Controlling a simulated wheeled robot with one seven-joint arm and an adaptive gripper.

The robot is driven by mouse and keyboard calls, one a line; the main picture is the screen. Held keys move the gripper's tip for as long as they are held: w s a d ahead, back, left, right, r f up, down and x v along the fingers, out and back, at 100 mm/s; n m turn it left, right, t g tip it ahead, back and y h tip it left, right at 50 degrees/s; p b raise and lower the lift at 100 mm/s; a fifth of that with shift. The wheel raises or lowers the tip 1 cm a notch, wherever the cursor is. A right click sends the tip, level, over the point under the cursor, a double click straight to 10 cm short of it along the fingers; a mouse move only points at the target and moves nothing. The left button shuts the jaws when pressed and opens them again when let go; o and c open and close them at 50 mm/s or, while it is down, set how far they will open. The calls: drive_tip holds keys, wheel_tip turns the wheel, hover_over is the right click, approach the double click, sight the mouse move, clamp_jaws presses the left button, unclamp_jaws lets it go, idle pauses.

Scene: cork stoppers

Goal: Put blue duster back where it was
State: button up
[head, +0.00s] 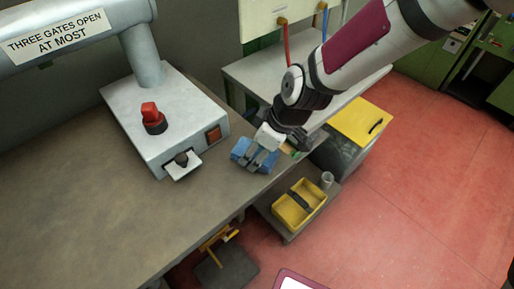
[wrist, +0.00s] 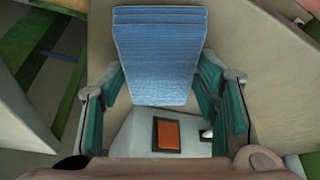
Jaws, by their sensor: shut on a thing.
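The blue duster (head: 254,156) is a block at the right end of the brown bench top, in front of the grey machine box. In the wrist view the duster (wrist: 160,55) fills the upper middle, between the fingers. My gripper (head: 263,158) comes down from the upper right and is shut on the duster. The teal finger pads (wrist: 165,90) lie on both sides of it in the wrist view. I cannot tell whether the duster touches the bench top.
The grey machine box (head: 165,120) with a red knob (head: 151,113) and an orange switch (head: 213,134) stands close left of my gripper. A yellow tray (head: 299,207) sits on a low shelf below. Bench space (head: 75,210) at left is clear.

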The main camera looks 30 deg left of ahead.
drive_tip(key=o, duration=1.1)
drive_tip(key=shift+f, duration=0.1)
drive_tip(key=p+v, duration=0.2)
drive_tip(key=v, duration=1)
drive_tip(key=shift+r, duration=0.25)
